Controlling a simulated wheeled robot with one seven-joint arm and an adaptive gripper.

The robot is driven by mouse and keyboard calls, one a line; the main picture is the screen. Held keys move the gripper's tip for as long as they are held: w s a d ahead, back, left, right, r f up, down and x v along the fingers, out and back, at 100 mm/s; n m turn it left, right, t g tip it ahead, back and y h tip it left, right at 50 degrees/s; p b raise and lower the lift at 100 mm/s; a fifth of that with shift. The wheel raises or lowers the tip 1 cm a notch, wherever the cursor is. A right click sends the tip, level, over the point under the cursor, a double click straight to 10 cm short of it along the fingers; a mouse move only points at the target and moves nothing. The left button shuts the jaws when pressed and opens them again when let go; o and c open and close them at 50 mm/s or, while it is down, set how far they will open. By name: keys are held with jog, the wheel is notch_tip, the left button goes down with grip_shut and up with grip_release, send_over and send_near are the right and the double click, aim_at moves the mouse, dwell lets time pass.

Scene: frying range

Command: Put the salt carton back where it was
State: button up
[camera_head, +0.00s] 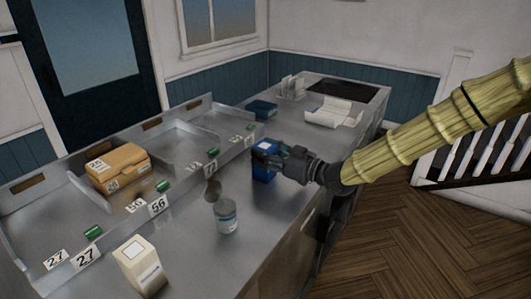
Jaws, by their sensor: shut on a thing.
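My gripper (272,155) reaches in from the right and is shut on a blue carton (263,174). The carton is upright at the middle of the steel counter, in front of the far bays; whether its base touches the counter I cannot tell. The fingers hide part of its side, and I can read no word on it. A cream carton (141,266) with a pale label stands at the front left, apart from my gripper. Which of the two is the salt carton, no readable print shows.
A dark blue box (261,109) and white container (333,113) stand farther back.

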jog(key=shift+f, duration=0.15)
jog(key=o, duration=1.1)
jog(key=shift+r, duration=0.25)
jog(key=b+v, duration=0.1)
jog(key=v, duration=1.1)
jog(key=shift+f, duration=0.1)
